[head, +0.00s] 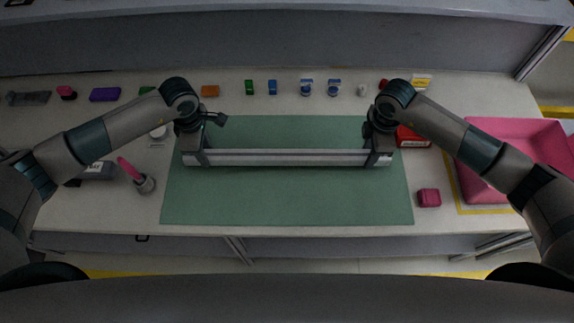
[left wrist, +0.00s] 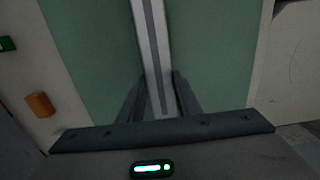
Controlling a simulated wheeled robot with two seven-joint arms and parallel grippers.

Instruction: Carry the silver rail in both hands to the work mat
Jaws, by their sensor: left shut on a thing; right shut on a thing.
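The silver rail (head: 285,158) lies level from left to right over the green work mat (head: 285,205) in the head view. Whether it touches the mat or hangs just above it, I cannot tell. My left gripper (head: 196,158) is shut on the rail's left end. My right gripper (head: 378,158) is shut on its right end. In the left wrist view the rail (left wrist: 152,50) runs up from between the two fingers (left wrist: 160,100), with the green mat (left wrist: 90,50) on both sides.
Small coloured blocks and containers line the table's back, among them an orange block (head: 210,91). A pink tray (head: 510,150) stands at the right, with a pink block (head: 429,197) beside the mat. The mat's front half is clear.

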